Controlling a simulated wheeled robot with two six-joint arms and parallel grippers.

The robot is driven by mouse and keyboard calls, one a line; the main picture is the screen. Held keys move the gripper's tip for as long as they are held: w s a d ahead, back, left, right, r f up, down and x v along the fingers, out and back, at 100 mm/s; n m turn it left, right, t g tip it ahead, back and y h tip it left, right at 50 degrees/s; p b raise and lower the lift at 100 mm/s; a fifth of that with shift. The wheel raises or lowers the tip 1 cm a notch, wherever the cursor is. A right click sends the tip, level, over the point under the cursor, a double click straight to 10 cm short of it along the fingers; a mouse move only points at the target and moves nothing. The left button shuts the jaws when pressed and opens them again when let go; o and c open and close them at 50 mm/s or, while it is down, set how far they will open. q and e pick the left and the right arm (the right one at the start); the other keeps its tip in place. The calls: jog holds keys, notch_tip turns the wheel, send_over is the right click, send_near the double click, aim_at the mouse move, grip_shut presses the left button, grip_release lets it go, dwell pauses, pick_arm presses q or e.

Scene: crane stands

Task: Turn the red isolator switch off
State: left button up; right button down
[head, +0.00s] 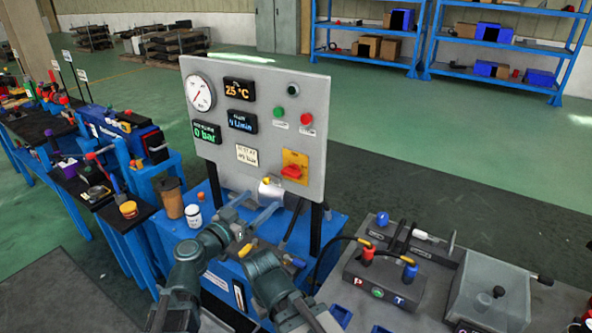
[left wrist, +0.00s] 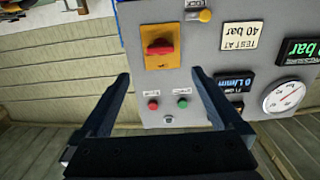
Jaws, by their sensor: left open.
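The red isolator switch (head: 291,171) sits on a yellow plate at the lower right of the grey upright panel (head: 327,130). Its red handle lies roughly horizontal. In the left wrist view the panel is upside down, and the red switch (left wrist: 159,47) shows in the upper middle. My left gripper (head: 253,208) is below the panel's lower edge, to the lower left of the switch. In the left wrist view the two fingers of my left gripper (left wrist: 161,78) are wide apart with nothing between them. The fingers do not appear to touch the switch. My right gripper is not seen.
A green button (head: 280,114) and a red button (head: 307,118) are above the switch. A gauge (head: 200,93) and several displays are at the panel's left. A brown cup (head: 171,198) and a white jar (head: 193,216) stand left of my arm. A hydraulic block (head: 372,278) is at right.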

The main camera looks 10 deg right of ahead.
aim_at(289, 175)
pick_arm(q)
jog(key=x, duration=1.4)
jog(key=shift+w+d, duration=0.15)
jog(key=c, duration=1.3)
